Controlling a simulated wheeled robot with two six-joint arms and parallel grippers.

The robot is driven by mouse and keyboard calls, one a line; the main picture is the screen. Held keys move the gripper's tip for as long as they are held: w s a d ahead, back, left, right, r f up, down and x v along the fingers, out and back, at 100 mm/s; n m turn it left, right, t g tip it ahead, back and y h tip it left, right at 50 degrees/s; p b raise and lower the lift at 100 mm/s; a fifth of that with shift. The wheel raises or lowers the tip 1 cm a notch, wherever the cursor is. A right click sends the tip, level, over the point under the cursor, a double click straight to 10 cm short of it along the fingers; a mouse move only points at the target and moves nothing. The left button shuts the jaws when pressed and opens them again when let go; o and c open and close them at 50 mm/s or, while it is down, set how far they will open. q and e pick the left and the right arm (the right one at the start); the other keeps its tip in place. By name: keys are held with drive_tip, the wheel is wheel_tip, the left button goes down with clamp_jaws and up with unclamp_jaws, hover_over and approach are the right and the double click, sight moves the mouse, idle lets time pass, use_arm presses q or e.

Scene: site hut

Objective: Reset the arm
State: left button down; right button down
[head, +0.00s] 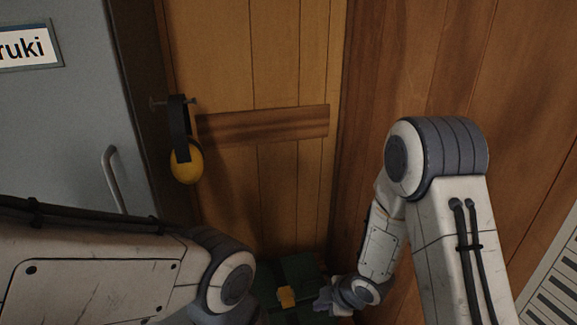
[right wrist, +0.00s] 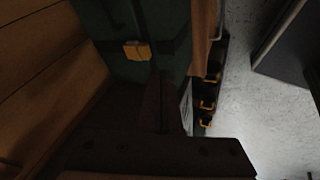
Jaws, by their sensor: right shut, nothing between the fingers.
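My right arm comes down at the right of the head view and bends in toward the wooden wall. Its gripper (head: 323,302) is low, near the bottom middle, just right of a dark green case with a yellow latch. In the right wrist view the dark fingers (right wrist: 160,100) are together, with nothing between them. My left arm crosses the lower left of the head view, with its elbow joint near the bottom. The left gripper is outside the picture.
The green case (head: 303,268) stands low against the wall; its yellow latch (right wrist: 137,50) shows in the right wrist view. Yellow ear defenders (head: 187,165) hang from a peg. A grey door (head: 70,130) with a handle is at left.

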wheel_tip(320, 180, up, 8)
drive_tip(key=s+r+m+h+p, duration=0.1)
drive_tip(key=s+m+h, duration=0.1)
drive_tip(key=m, duration=0.1)
drive_tip(key=s+a+r+m+g+p, duration=0.1)
drive_tip(key=s+a+r+m+g, duration=0.1)
drive_tip(key=s+r+m, duration=0.2)
drive_tip(key=s+a+r+m+g+h+p, duration=0.1)
drive_tip(key=s+a+r+m+g, duration=0.1)
drive_tip(key=s+r, duration=0.7)
drive_tip(key=s+m, duration=0.1)
drive_tip(key=s, duration=0.6)
drive_tip(key=shift+s+r+m, duration=0.4)
